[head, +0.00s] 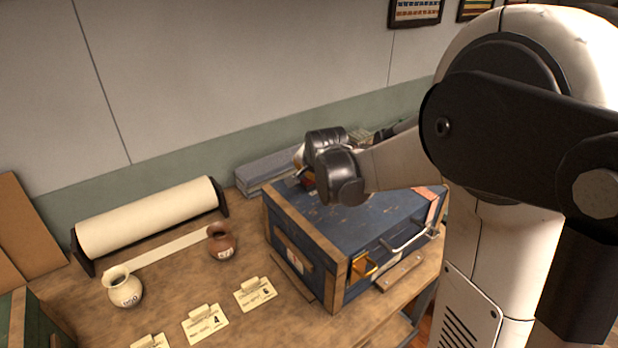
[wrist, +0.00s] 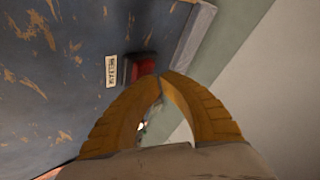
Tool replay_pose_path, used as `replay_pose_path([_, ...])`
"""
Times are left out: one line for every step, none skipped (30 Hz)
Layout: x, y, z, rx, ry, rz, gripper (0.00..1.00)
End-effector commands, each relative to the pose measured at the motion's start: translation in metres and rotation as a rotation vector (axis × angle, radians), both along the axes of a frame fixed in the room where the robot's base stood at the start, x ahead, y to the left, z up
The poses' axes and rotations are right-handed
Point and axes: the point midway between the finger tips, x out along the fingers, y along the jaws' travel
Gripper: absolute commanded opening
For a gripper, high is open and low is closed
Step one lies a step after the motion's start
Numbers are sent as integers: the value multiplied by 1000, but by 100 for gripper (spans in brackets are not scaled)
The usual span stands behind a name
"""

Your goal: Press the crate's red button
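The blue crate (head: 345,212) with wooden edges stands on the wooden table, and its scuffed blue surface fills the left of the wrist view (wrist: 60,90). In the wrist view, a red button (wrist: 143,69) sits on it beside a small pale label (wrist: 111,71). My gripper (wrist: 161,76) has ribbed orange-tan fingers whose tips meet, with nothing seen between them. The tips overlap the button's right edge in that view; I cannot tell whether they touch it. In the head view my wrist hangs over the crate's far left part and mostly hides the fingers.
A paper roll (head: 150,217), a white jar (head: 124,287), a brown jar (head: 221,242) and several cards (head: 205,323) are left of the crate. A metal handle (head: 405,238) and an orange latch (head: 363,266) are on the crate's front. Grey stacked items (head: 265,169) lie behind it.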

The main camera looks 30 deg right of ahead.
Motion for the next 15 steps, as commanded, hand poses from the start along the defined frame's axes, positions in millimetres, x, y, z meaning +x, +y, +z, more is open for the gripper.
replay_pose_path([0, 0, 5, 0, 0, 0, 0])
replay_pose_path([0, 0, 7, 0, 0, 0, 0])
replay_pose_path([0, 0, 9, 0, 0, 0, 0])
replay_pose_path([0, 0, 11, 0, 0, 0, 0])
replay_pose_path([0, 0, 13, 0, 0, 0, 0])
replay_pose_path([0, 0, 14, 0, 0, 0, 0])
replay_pose_path([0, 0, 14, 0, 0, 0, 0])
replay_pose_path([0, 0, 14, 0, 0, 0, 0])
replay_pose_path([0, 0, 14, 0, 0, 0, 0])
replay_pose_path([0, 0, 14, 0, 0, 0, 0])
replay_pose_path([0, 0, 14, 0, 0, 0, 0])
replay_pose_path([0, 0, 13, 0, 0, 0, 0])
replay_pose_path([0, 0, 13, 0, 0, 0, 0])
replay_pose_path([0, 0, 13, 0, 0, 0, 0])
replay_pose_path([0, 0, 13, 0, 0, 0, 0])
